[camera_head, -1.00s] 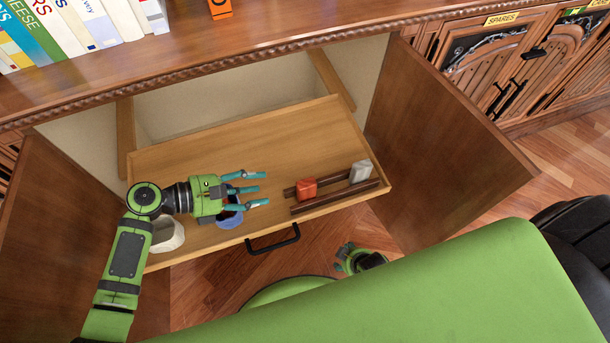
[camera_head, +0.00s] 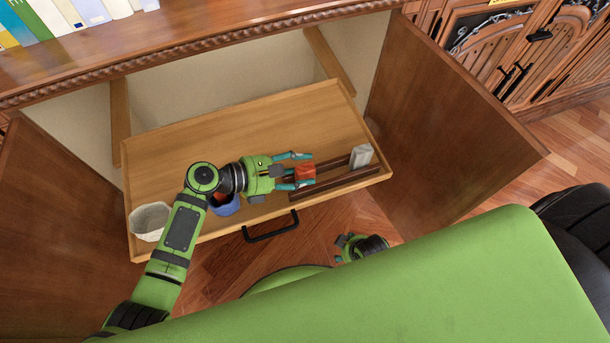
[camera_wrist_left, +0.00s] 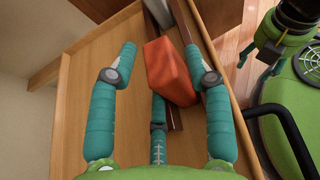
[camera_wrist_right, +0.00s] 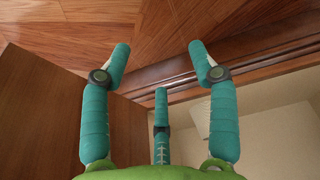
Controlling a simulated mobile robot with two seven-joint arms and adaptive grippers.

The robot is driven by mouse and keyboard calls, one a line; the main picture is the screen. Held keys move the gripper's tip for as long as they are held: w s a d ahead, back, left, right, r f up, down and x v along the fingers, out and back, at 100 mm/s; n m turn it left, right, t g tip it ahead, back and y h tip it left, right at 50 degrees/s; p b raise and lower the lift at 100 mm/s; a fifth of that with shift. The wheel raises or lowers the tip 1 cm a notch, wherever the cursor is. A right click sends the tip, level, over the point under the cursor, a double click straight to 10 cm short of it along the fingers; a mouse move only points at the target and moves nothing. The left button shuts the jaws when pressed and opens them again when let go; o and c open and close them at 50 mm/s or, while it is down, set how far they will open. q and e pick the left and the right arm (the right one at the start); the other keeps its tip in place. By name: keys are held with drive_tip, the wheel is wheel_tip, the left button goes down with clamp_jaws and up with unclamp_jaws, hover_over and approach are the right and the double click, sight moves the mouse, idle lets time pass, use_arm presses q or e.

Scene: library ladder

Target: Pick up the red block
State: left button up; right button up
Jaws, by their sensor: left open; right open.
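The red block (camera_head: 306,173) rests at the dark rails (camera_head: 332,182) on the pulled-out wooden drawer (camera_head: 240,140). My left gripper (camera_head: 300,170) is open, with its fingers reaching to the block. In the left wrist view the block (camera_wrist_left: 168,72) lies between the spread fingers (camera_wrist_left: 158,62), closer to the right-hand finger. I cannot tell whether a finger touches it. My right gripper (camera_wrist_right: 160,65) is open and empty, low in front of the drawer; part of it shows in the head view (camera_head: 345,243), and its wrist view shows wooden floor and furniture.
A pale grey block (camera_head: 361,156) stands at the right end of the rails. A blue cup (camera_head: 225,207), partly hidden by my left arm, and a whitish bowl (camera_head: 150,220) are on the drawer's left part. Open cabinet doors (camera_head: 445,110) flank it. The drawer's back is clear.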

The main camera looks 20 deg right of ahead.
use_arm(q)
clamp_jaws()
drive_tip(key=shift+r, duration=0.2)
